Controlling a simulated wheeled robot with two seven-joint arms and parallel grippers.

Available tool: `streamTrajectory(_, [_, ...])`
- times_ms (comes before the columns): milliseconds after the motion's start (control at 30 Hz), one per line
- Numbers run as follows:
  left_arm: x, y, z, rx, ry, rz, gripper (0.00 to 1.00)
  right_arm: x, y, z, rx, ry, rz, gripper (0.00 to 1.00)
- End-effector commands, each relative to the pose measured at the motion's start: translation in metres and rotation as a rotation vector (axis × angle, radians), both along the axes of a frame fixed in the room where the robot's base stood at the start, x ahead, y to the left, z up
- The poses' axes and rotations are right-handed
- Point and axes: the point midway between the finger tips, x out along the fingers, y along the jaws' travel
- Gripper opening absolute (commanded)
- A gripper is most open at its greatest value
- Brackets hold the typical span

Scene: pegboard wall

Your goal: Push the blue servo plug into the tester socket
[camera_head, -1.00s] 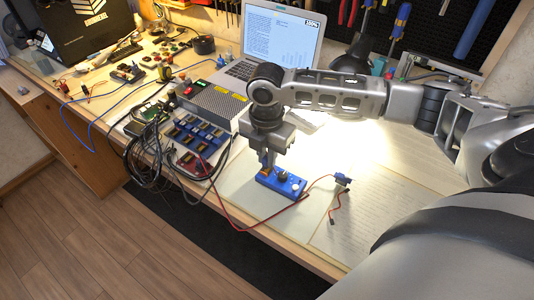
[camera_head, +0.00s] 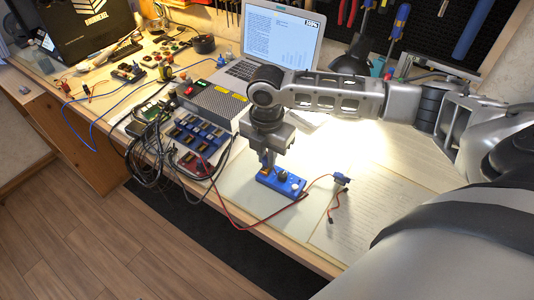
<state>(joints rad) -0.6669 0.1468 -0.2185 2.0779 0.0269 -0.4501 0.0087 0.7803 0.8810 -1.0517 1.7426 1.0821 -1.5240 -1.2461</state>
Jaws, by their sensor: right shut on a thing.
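The blue tester (camera_head: 293,189) lies on a pale mat near the front edge of the bench, with a white round knob at its right end. My right gripper (camera_head: 268,163) points down over the tester's left part. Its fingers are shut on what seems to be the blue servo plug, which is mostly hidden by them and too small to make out. I cannot tell how deep it sits in a socket. My left gripper is out of view.
Left of the tester stand a rack of blue modules (camera_head: 190,142), a grey box (camera_head: 216,101) and a tangle of black cables (camera_head: 145,155). A laptop (camera_head: 280,40) stands behind. A red wire (camera_head: 225,205) hangs near the front edge. Printed sheets (camera_head: 375,215) lie at right.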

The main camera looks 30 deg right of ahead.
Motion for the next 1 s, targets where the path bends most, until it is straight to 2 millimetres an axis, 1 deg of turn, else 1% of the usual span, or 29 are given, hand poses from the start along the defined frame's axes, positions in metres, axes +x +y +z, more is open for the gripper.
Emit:
streamTrajectory(833, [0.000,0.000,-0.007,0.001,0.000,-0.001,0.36,0.000,0.000,-0.020,0.000,-0.001,0.001,0.00])
streamTrajectory(867, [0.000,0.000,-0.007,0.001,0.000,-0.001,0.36,0.000,0.000,-0.019,0.000,-0.001,0.001,0.19])
streamTrajectory(900, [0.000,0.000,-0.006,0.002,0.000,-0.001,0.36,0.000,0.000,-0.019,0.000,-0.001,0.001,0.30])
streamTrajectory(933, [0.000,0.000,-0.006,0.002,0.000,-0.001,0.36,0.000,0.000,-0.019,0.000,0.000,0.001,0.38])
streamTrajectory(1000, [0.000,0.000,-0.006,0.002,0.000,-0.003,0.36,0.000,0.000,-0.019,0.000,0.000,0.001,0.39])
